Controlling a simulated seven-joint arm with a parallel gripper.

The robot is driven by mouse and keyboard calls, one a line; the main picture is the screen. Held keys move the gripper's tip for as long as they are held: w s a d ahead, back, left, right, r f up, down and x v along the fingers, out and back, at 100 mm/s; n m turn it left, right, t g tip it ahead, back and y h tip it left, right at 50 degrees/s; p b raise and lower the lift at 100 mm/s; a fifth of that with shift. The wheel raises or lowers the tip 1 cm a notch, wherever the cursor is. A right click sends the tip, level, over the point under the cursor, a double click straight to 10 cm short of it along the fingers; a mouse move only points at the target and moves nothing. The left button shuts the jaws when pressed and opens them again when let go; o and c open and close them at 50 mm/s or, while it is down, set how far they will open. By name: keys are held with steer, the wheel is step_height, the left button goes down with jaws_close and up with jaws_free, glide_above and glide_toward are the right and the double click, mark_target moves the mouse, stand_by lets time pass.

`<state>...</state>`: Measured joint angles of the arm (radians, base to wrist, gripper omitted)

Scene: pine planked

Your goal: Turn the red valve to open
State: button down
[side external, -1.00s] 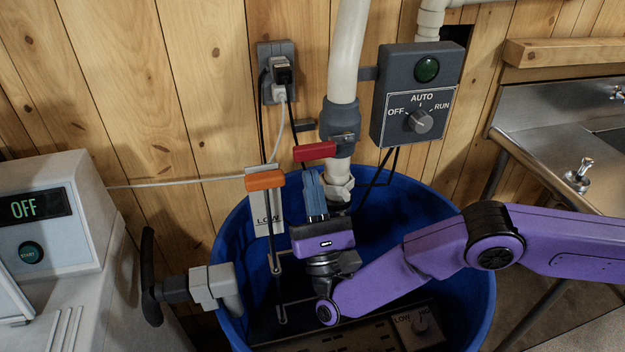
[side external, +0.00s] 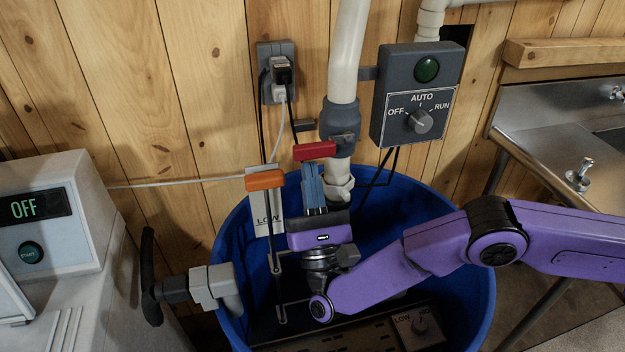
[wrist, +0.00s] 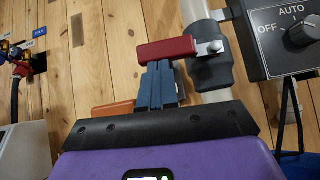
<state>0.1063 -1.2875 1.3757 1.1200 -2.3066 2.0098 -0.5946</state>
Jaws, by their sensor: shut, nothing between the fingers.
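The red valve handle (side external: 314,150) is a short bar on the grey valve body (side external: 340,117) of the white vertical pipe. It points left, across the pipe's line. In the wrist view the red handle (wrist: 166,50) lies just past my fingertips. My gripper (side external: 312,170) is below the handle, fingers pointing up, blue fingers together and empty. In the wrist view my gripper (wrist: 160,68) has its tips at the handle's lower edge; I cannot tell whether they touch it.
An orange float lever (side external: 264,180) stands left of my fingers. A control box (side external: 418,95) hangs right of the pipe. A blue barrel (side external: 455,230) surrounds my wrist below. A power outlet (side external: 277,75) with cords is on the plank wall.

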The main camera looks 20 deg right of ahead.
mark_target(305, 154)
steer(key=shift+r+m+h, duration=0.2)
steer(key=shift+m+h, duration=0.4)
steer(key=shift+h, duration=0.1)
steer(key=r+m+g+h, duration=0.1)
steer(key=m+h, duration=0.1)
steer(key=m, duration=0.1)
steer(key=r+m+g+h, duration=0.1)
steer(key=m+h, duration=0.2)
steer(key=a+r+m+g+h, duration=0.1)
steer(key=m+h, duration=0.1)
steer(key=shift+m+h, duration=0.4)
steer(key=m+g+h, duration=0.1)
steer(key=r+m+g+h, duration=0.1)
steer(key=m, duration=0.1)
steer(key=r+m+g, duration=0.1)
steer(key=shift+d+m+h, duration=0.1)
steer(key=shift+m+h, duration=0.3)
steer(key=r+m+g, duration=0.1)
steer(key=m+g+h, duration=0.1)
steer(key=m+g, duration=0.1)
steer(key=shift+d+r+m, duration=0.3)
steer(key=shift+r, duration=0.1)
steer(key=d+r+m+g, duration=0.2)
steer(key=d+r+m, duration=0.1)
steer(key=r, duration=0.1)
steer(key=shift+d+m+g, duration=0.3)
steer(key=shift+d+r, duration=0.1)
steer(key=shift+d, duration=0.05)
